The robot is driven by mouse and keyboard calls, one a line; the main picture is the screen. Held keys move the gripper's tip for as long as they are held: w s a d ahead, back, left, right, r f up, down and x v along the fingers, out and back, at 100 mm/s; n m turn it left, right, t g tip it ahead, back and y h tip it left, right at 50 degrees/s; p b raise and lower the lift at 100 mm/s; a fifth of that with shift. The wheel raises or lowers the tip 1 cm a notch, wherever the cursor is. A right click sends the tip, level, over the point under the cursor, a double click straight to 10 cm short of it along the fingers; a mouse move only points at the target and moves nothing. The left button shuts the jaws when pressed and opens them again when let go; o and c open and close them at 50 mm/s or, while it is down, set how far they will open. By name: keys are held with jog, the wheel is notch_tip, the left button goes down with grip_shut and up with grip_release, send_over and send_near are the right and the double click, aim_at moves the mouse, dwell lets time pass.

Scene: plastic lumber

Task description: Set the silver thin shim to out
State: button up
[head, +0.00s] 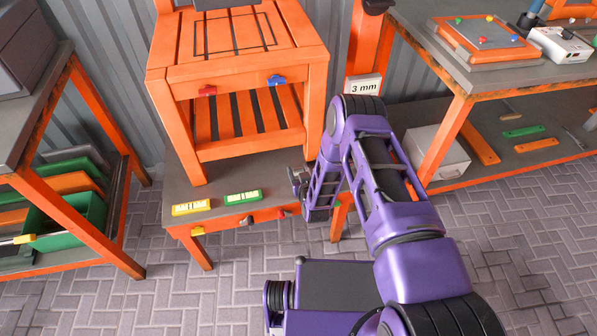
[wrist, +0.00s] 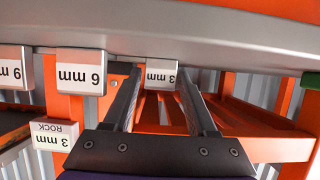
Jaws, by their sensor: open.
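In the wrist view, my gripper (wrist: 158,82) is open, with its two dark fingers spread. A small white tag (wrist: 161,74) reading "3 mm" upside down shows between the fingertips, apart from both as far as I can tell. It hangs below a broad grey edge (wrist: 170,38) that crosses the top of the view. I cannot pick out a silver shim for certain; it may be the piece behind the tag. In the head view, my gripper (head: 299,180) is beside the orange stand (head: 247,150), low on its right side, partly hidden by my arm.
A larger "6 mm" tag (wrist: 80,72) and a "9" tag (wrist: 14,74) hang to the left. A "3 mm" plate (head: 364,88) is on the orange post. Yellow (head: 192,207) and green (head: 243,196) blocks lie on the lower shelf. A workbench (head: 470,75) stands at right.

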jog(key=shift+w, duration=0.1)
jog(key=shift+c, duration=0.3)
grip_shut()
dwell(1.1)
